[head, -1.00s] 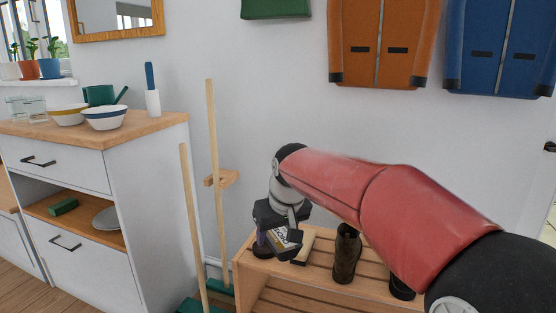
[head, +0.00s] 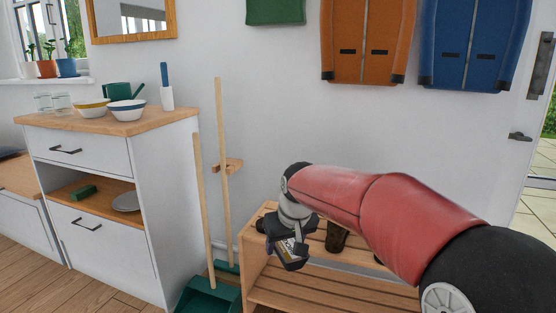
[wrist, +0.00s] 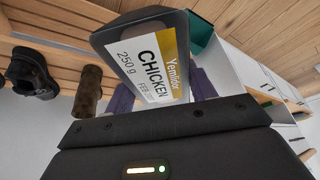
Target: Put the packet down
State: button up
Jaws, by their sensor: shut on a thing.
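The packet (wrist: 150,55) is a dark pack with a white and yellow label reading "CHICKEN 250 g". It fills the upper middle of the wrist view. My gripper (head: 292,252) is shut on the packet, which also shows small and partly hidden in the head view (head: 286,246). In the head view the gripper is in front of the left end of the slatted wooden rack (head: 320,276). The packet is tilted in the grip. I cannot tell its exact height above the rack or floor.
A green dustpan (head: 208,297) and two upright wooden handles stand left of the rack. A white cabinet (head: 165,220) with bowls (head: 127,111) on top is farther left. The floor before the cabinet is clear.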

jog(key=s+d+f+m, duration=0.1)
jog(key=d+f, duration=0.3)
jog(key=f, duration=0.5)
jog(key=s+d+f+m+h+p, duration=0.1)
jog(key=s+d+f, duration=0.2)
jog(key=f, duration=0.6)
jog(key=s+d+f+m+p, duration=0.1)
jog(key=s+d+f+m, duration=0.1)
jog(key=d+f, duration=0.4)
notch_tip(320, 180, down, 4)
jog(key=shift+s+d+r+h, duration=0.25)
jog(key=shift+s+d+h, duration=0.15)
jog(key=shift+s, duration=0.15)
